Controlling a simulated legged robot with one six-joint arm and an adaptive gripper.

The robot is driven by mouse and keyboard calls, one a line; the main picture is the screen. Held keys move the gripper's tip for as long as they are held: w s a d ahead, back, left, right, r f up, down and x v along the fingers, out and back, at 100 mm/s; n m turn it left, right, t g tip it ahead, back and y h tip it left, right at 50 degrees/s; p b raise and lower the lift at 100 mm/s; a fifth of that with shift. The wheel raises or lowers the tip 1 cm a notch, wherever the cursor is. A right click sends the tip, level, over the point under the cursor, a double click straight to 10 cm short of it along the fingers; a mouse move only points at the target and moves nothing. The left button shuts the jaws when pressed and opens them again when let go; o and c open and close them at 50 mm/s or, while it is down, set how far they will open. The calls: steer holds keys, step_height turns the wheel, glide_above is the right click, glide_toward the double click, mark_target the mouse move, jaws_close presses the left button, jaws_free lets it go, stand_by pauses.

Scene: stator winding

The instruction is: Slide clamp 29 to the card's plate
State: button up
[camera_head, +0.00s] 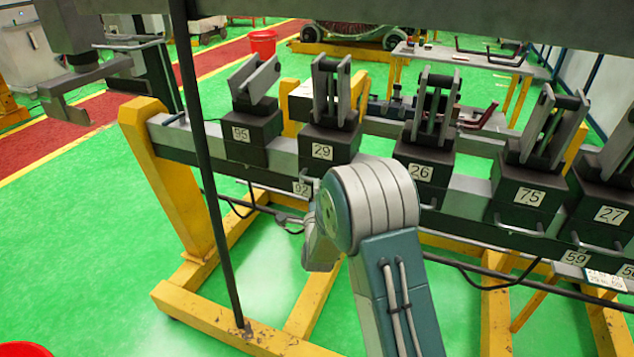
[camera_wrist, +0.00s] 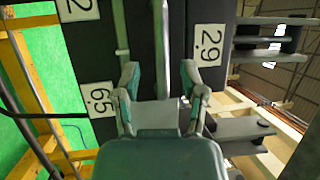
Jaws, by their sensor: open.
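Clamp 29 (camera_head: 330,140) is a dark block with two upright grey jaws on the long rail, between clamps 95 and 26. Its number label also shows turned sideways in the wrist view (camera_wrist: 209,45). My gripper (camera_wrist: 160,72) is open at the block's front. A vertical grey bar, seemingly the clamp's handle (camera_wrist: 161,35), runs between its spread fingers; contact cannot be told. In the head view my arm hides most of the gripper. Plate 02 (camera_head: 302,188) is on the rail below clamp 29. A white card (camera_head: 606,281) is at the right edge; its writing is unreadable.
Clamp 95 (camera_head: 251,128) is to the left; clamps 26 (camera_head: 421,168), 75 (camera_head: 531,192) and 27 (camera_head: 609,212) are to the right. Plate 65 (camera_wrist: 101,99) shows in the wrist view, plate 59 (camera_head: 575,258) at right. A dark post (camera_head: 208,170) stands in front of the rail.

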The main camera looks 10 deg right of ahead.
steer(key=shift+x, duration=1.7)
steer(key=shift+c, duration=0.4)
jaws_close()
steer(key=s+d, duration=0.4)
steer(key=d, duration=0.2)
steer(key=shift+f, duration=0.1)
steer(key=shift+o, duration=0.4)
jaws_free()
steer(key=shift+w, duration=0.1)
